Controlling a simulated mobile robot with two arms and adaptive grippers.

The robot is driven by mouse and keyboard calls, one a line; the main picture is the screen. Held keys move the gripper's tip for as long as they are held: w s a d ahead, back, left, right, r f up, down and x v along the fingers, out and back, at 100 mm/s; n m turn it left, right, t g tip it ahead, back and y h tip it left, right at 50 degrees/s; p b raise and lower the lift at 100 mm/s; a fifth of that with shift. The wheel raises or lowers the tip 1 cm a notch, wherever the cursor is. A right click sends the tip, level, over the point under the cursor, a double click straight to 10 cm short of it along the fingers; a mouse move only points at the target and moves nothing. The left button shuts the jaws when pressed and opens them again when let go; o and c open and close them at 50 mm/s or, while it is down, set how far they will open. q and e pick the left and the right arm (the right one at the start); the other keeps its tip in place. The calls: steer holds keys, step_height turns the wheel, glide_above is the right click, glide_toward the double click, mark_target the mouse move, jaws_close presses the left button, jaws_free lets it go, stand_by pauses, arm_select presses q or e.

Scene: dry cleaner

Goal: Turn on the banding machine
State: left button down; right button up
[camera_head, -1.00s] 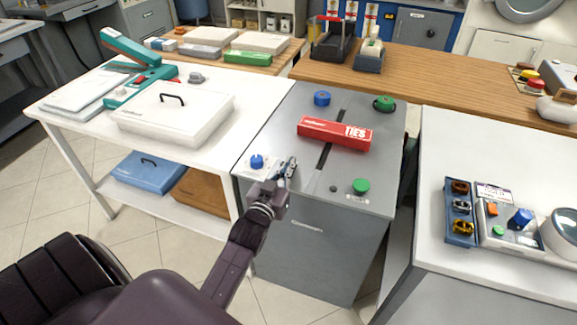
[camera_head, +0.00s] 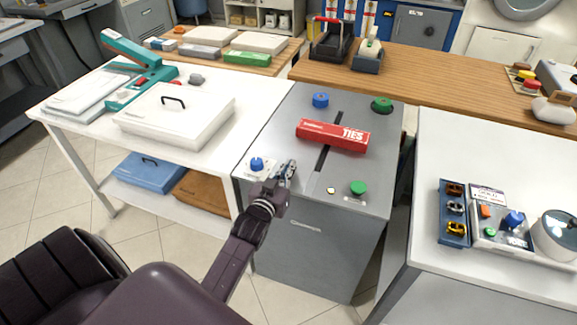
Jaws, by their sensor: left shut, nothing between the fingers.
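The banding machine (camera_head: 310,222) is a grey cabinet with a slot across its top. A blue knob (camera_head: 257,164) on a pale plate sits at its front left corner. A green knob (camera_head: 358,188) sits at the front right. A small indicator lamp (camera_head: 331,190) beside the green knob glows pale yellow. Another blue knob (camera_head: 320,99) and a green knob (camera_head: 382,104) sit at the back. My left gripper (camera_head: 288,168) is shut and empty, just right of the front blue knob and apart from it. My right gripper is out of view.
A red box of ties (camera_head: 334,136) lies across the slot. The white table (camera_head: 205,133) at left holds a white case (camera_head: 172,114) and a teal press (camera_head: 140,80). The white counter (camera_head: 450,140) at right holds small devices. A wooden counter (camera_head: 440,75) runs behind.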

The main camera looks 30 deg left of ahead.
arm_select(q)
steer(key=r+p, duration=0.3)
steer(key=shift+w+r, duration=0.35)
steer(key=shift+r, duration=0.05)
steer(key=shift+s+r, duration=0.2)
steer(key=shift+r, duration=0.05)
steer(key=s+d+r, duration=0.2)
steer(key=s+r, duration=0.1)
steer(key=s, duration=0.5)
steer(key=shift+s+r, duration=0.25)
steer(key=shift+r, duration=0.05)
